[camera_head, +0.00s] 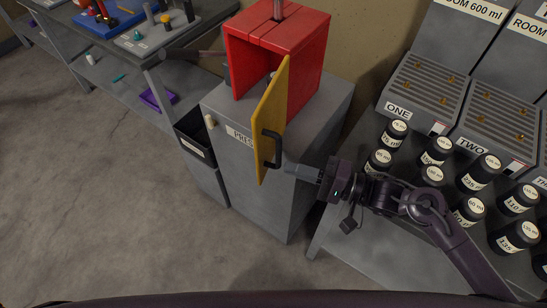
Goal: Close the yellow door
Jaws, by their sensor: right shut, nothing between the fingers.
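The yellow door (272,118) is hinged on the red press housing (284,38) and stands open, swung out toward me over the front of the grey cabinet. A black handle (275,149) is on its right face. My right gripper (289,170) comes in from the right, its fingers shut and empty. Its tips are close to the lower end of the handle; I cannot tell whether they touch. The inside of the red housing is partly hidden behind the door. My left gripper is not in view.
The grey cabinet (241,165) under the housing bears a label. Right of it, a grey bench (355,245) carries several black labelled bottles (433,175) and dispensers (430,90), close to my right arm. A workbench with tools (139,40) stands at left. The floor in front is clear.

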